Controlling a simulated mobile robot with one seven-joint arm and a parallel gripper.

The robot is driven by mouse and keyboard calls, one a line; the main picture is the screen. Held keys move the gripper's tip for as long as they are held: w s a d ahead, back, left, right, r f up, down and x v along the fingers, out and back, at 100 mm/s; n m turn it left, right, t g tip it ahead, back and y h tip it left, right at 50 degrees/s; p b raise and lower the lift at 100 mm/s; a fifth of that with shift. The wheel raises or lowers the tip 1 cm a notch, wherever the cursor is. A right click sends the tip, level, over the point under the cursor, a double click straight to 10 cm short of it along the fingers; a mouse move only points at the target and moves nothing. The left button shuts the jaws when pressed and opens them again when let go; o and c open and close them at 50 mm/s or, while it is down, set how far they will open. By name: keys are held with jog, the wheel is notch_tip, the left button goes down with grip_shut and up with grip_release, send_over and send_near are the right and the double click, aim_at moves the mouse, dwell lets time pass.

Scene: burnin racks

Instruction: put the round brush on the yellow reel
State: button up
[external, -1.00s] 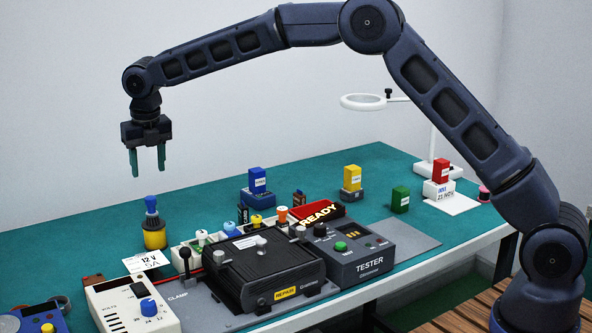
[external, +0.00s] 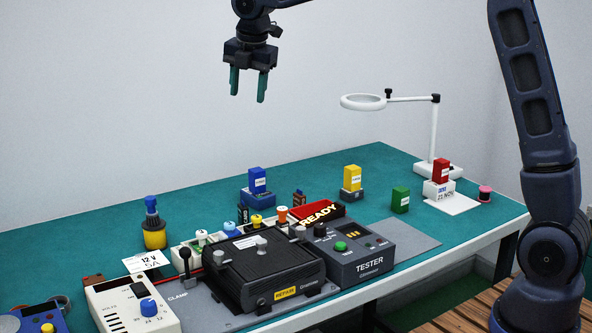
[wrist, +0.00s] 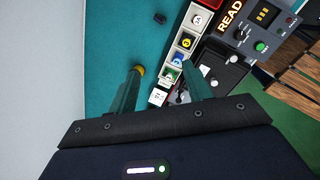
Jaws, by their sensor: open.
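The yellow reel (external: 154,240) stands on the green bench at the left in the external view. A blue, knob-topped piece that looks like the round brush (external: 151,207) stands upright on top of it. In the wrist view a bit of yellow, probably the reel (wrist: 138,69), shows at the tip of the left finger; the finger hides the rest. My gripper (external: 249,98) is open and empty, high above the bench and to the right of the reel. Its two spread fingers also show in the wrist view (wrist: 161,82), with nothing held between them.
A white tray of coloured knobs (external: 188,252) stands behind the black clamped box (external: 262,270). The tester (external: 355,262), a meter (external: 128,308), coloured blocks and a magnifier lamp (external: 432,135) are around. A white card (external: 146,261) lies before the reel. The back left bench is clear.

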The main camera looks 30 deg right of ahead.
jog(key=s+d+r+m+t, duration=0.1)
jog(key=s+d+r+m, duration=0.2)
jog(key=s+d+m, duration=0.5)
jog(key=s+d+r+m, duration=0.2)
jog(key=s+d+m, duration=0.2)
jog(key=s+d, duration=0.65)
jog(key=s+d+f+m, duration=0.2)
jog(key=s+d+m, duration=0.2)
jog(key=s, duration=0.3)
jog(key=s+d+f+m, duration=0.3)
jog(key=s+m, duration=0.1)
jog(key=s, duration=0.3)
jog(key=s+d+f+m+t, duration=0.1)
jog(key=s+d+f+m, duration=0.1)
jog(key=s+d+m, duration=0.2)
jog(key=s, duration=0.3)
jog(key=shift+s+d+f+m, duration=0.3)
jog(key=shift+f+m, duration=0.1)
